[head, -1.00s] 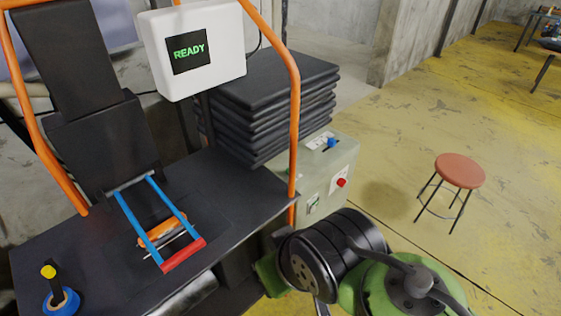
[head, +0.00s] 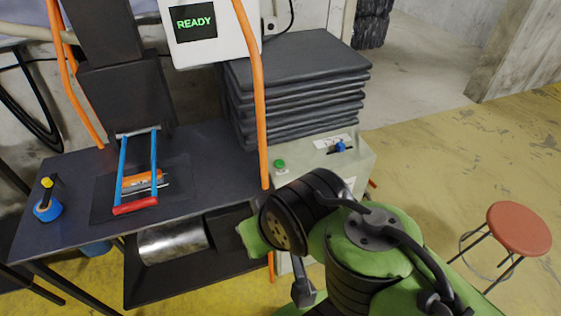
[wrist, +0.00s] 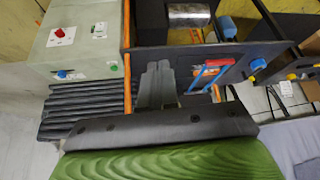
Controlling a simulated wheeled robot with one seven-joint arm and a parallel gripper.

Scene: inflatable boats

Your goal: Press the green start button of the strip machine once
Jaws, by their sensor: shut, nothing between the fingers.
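The green start button (head: 279,164) sits on the top left of the grey control box (head: 352,167), right of the bench. It also shows small in the wrist view (wrist: 112,68), on the box at upper left. My gripper (wrist: 158,66) shows in the wrist view with its grey fingers together and empty. It is apart from the button, which lies to its left in that picture. In the head view my green and black arm covers the lower part of the box, and I cannot make out the fingers. The white screen (head: 241,42) reads READY.
A blue knob (head: 340,146) is on the box near the green button; a red button (wrist: 57,32) is on another face. An orange frame post (head: 257,110) stands just left. Black mats (head: 300,75) are stacked behind. A red stool (head: 518,229) stands right on open floor.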

